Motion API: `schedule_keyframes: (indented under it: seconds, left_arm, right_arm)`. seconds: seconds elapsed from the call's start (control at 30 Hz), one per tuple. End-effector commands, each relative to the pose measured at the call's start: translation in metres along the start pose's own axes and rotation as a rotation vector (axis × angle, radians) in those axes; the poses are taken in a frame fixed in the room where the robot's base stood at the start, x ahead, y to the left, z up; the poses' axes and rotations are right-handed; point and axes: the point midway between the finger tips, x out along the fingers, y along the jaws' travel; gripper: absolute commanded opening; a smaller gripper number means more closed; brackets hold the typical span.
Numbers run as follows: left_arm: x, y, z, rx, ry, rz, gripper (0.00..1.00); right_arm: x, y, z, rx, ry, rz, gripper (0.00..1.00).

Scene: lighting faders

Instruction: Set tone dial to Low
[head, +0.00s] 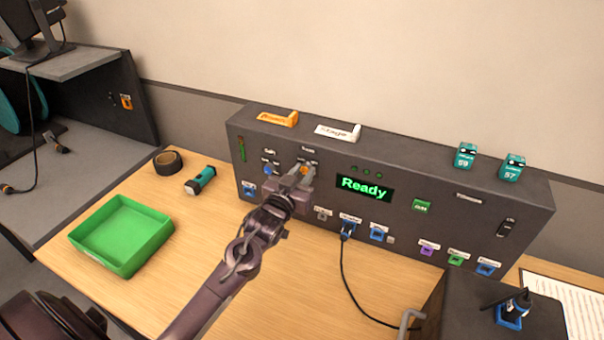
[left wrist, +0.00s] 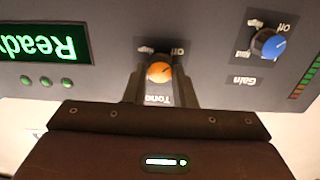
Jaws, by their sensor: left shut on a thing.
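The tone dial is an orange knob (head: 304,170) on the dark console's front, under the small Tone label. It also shows in the left wrist view (left wrist: 159,71), which sees the panel upside down. My left gripper (head: 303,172) reaches the panel with its fingers on either side of this knob, shut on it. A pale mark shows on the knob, but I cannot read its setting surely. The printed words around it are small and partly hidden by the fingers. My right gripper is not in view.
The blue gain dial (left wrist: 268,43) sits beside the tone dial. The console's display (head: 365,188) reads Ready. A green tray (head: 122,234), a teal flashlight (head: 201,180) and black tape (head: 168,161) lie on the table's left.

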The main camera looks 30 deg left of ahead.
Motion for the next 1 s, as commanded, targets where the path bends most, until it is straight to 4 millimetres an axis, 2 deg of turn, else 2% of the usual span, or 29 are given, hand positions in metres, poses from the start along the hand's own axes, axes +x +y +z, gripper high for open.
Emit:
schedule_keyframes:
  seconds: [0.37, 1.0]
  left_arm:
    - [0.000, 0.001, 0.000, 0.211, -0.001, 0.002, 0.01]
    - [0.000, 0.002, 0.000, 0.817, 0.001, 0.002, 0.01]
  right_arm:
    - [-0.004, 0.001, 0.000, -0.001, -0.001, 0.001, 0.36]
    - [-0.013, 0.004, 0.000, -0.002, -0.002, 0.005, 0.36]
